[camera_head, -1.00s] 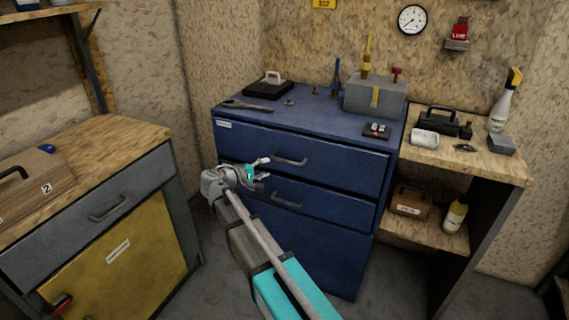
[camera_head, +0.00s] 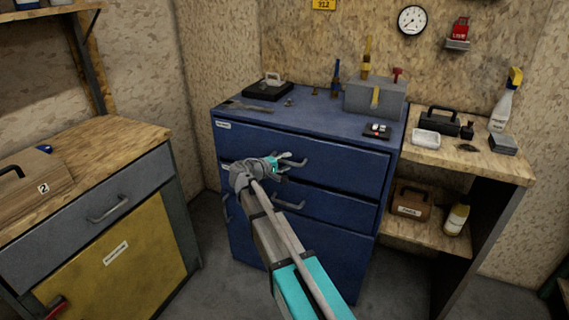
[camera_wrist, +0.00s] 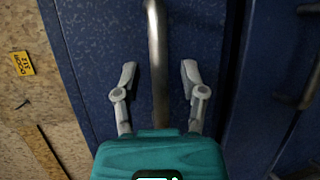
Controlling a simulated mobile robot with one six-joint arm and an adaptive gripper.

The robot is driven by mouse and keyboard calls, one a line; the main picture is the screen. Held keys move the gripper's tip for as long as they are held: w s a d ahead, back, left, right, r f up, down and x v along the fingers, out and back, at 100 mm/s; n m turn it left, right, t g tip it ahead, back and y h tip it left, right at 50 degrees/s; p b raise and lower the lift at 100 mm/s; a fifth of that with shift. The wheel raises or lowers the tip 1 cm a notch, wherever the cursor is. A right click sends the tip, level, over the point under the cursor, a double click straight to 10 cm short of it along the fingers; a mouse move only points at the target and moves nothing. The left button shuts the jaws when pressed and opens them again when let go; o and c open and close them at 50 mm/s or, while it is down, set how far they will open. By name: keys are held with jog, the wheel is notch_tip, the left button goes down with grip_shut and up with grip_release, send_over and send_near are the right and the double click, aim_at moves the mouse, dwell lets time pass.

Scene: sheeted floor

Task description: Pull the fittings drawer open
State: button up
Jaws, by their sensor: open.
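The blue cabinet's top drawer (camera_head: 345,160) appears closed and carries a small white label (camera_head: 223,125) too small to read. Its grey bar handle (camera_head: 299,163) is partly hidden by my gripper (camera_head: 289,162) in the head view. In the wrist view the handle (camera_wrist: 158,70) runs lengthwise between the two spread fingers of my gripper (camera_wrist: 159,78), with a visible gap on each side. The fingers are open and hold nothing. I cannot tell exactly how deep the bar lies between the fingertips.
A lower drawer with its own handle (camera_head: 288,204) is just below. Tools and a grey box (camera_head: 375,97) stand on the cabinet top. A workbench with a yellow door (camera_head: 120,255) is at left, and a wooden shelf unit (camera_head: 480,160) at right.

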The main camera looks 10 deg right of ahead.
grip_shut()
jog(key=shift+a, duration=0.1)
jog(key=shift+s, duration=0.15)
